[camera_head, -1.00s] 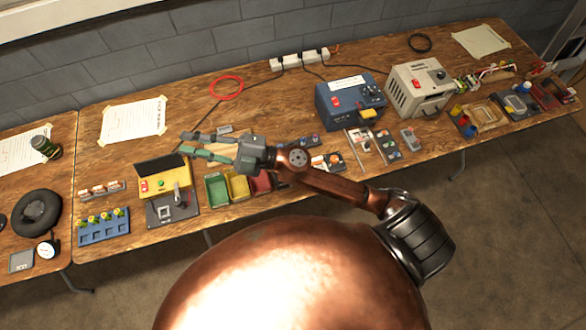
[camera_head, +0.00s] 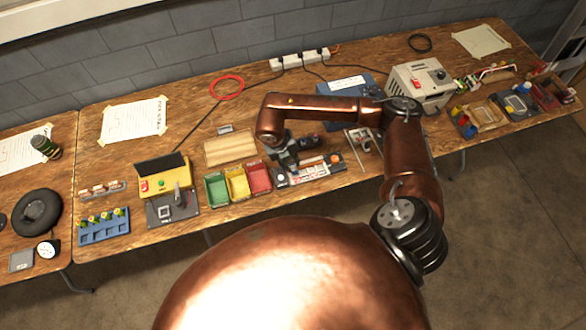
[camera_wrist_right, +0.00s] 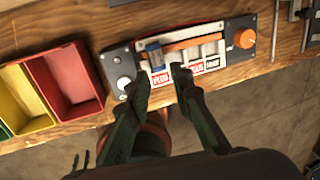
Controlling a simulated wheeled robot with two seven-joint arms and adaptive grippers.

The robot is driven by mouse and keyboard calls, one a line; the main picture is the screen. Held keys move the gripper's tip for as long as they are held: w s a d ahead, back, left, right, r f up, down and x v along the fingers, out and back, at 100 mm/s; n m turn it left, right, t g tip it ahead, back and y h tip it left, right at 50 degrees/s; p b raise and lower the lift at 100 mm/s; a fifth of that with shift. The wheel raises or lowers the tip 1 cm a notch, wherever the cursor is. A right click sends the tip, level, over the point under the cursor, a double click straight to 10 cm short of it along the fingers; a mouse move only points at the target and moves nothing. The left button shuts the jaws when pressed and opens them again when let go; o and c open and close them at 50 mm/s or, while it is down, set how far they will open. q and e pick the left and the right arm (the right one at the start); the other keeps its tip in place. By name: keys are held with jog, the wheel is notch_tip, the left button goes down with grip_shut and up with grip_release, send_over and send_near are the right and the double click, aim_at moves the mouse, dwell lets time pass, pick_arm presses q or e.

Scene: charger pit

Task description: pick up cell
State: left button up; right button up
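A dark charger-like unit (camera_head: 322,182) with white bays, an orange bar and an orange knob lies near the table's front edge. It fills the upper middle of the right wrist view (camera_wrist_right: 119,66). A small blue and pale cell-like piece (camera_wrist_right: 155,52) sits in its leftmost bay. My right gripper (camera_head: 287,168) points down over the unit's left part in the head view. In the right wrist view its two fingers (camera_wrist_right: 161,75) are apart, with nothing gripped between them. Their tips are just below the piece; I cannot tell their height above it. My left gripper is not in view.
Green (camera_head: 217,189), yellow (camera_head: 238,184) and red (camera_head: 258,177) bins stand left of the unit. An empty wooden tray (camera_head: 230,148) lies behind them. A blue box (camera_head: 345,90) and a grey power unit (camera_head: 420,84) stand behind my right arm.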

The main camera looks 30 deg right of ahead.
aim_at(294, 171)
jog(key=x, duration=0.6)
jog(key=shift+s+a+f, duration=0.1)
jog(key=shift+s+a, duration=0.05)
jog(key=shift+s, duration=0.05)
grip_shut()
